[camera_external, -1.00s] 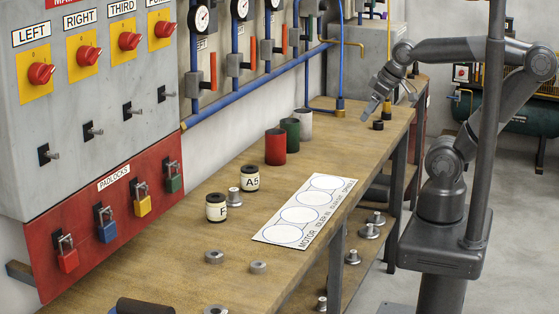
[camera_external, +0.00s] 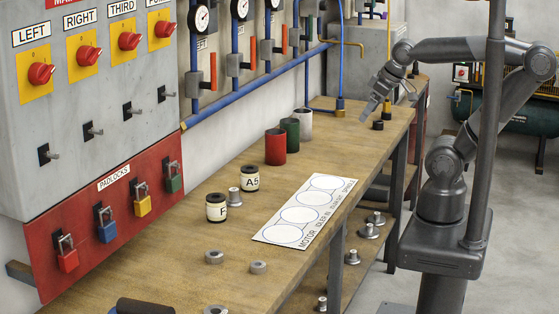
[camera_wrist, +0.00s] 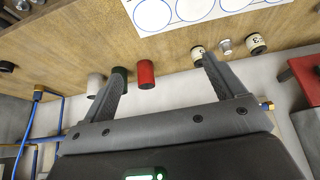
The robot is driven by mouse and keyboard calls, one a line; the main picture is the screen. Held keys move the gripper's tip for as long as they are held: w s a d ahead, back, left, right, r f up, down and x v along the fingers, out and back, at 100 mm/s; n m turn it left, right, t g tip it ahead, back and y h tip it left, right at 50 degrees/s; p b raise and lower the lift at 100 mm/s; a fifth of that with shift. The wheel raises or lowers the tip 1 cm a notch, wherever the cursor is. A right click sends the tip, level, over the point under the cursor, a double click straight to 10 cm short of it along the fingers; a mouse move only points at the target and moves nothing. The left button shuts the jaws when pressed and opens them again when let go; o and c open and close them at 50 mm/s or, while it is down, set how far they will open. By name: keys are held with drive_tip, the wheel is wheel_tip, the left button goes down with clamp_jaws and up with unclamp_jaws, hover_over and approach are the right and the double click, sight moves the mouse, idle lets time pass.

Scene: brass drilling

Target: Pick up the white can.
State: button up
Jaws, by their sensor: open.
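The white can (camera_external: 303,124) stands upright on the wooden workbench, at the far end of a row with a green can (camera_external: 289,133) and a red can (camera_external: 275,147). In the wrist view the white can (camera_wrist: 96,84) shows at the left, beside and partly behind my left finger. My gripper (camera_external: 371,111) is open and empty, in the air over the bench's far part, to the right of the white can. In the wrist view my gripper (camera_wrist: 160,75) has its fingers wide apart, with the red can (camera_wrist: 146,74) between them in the picture. The green can (camera_wrist: 121,76) is partly hidden by the left finger.
A white sheet with circles (camera_external: 325,190) lies on the bench. Two labelled cans (camera_external: 216,208) and small metal parts (camera_external: 258,267) are nearer. Small black pieces (camera_external: 378,125) sit near my gripper. Blue pipes (camera_external: 262,86) run along the wall behind.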

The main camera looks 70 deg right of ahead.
drive_tip(key=w+d+r, duration=0.3)
drive_tip(key=w+d, duration=0.2)
drive_tip(key=w, duration=0.5)
drive_tip(key=m+g+h, duration=0.1)
drive_tip(key=m, duration=0.3)
hover_over(300, 119)
drive_tip(key=s+d, duration=0.3)
wheel_tip(300, 119, down, 13)
drive_tip(key=shift+r, duration=0.1)
drive_tip(key=x, duration=1.1)
drive_tip(key=shift+w+r, duration=0.1)
drive_tip(key=c, duration=1.1)
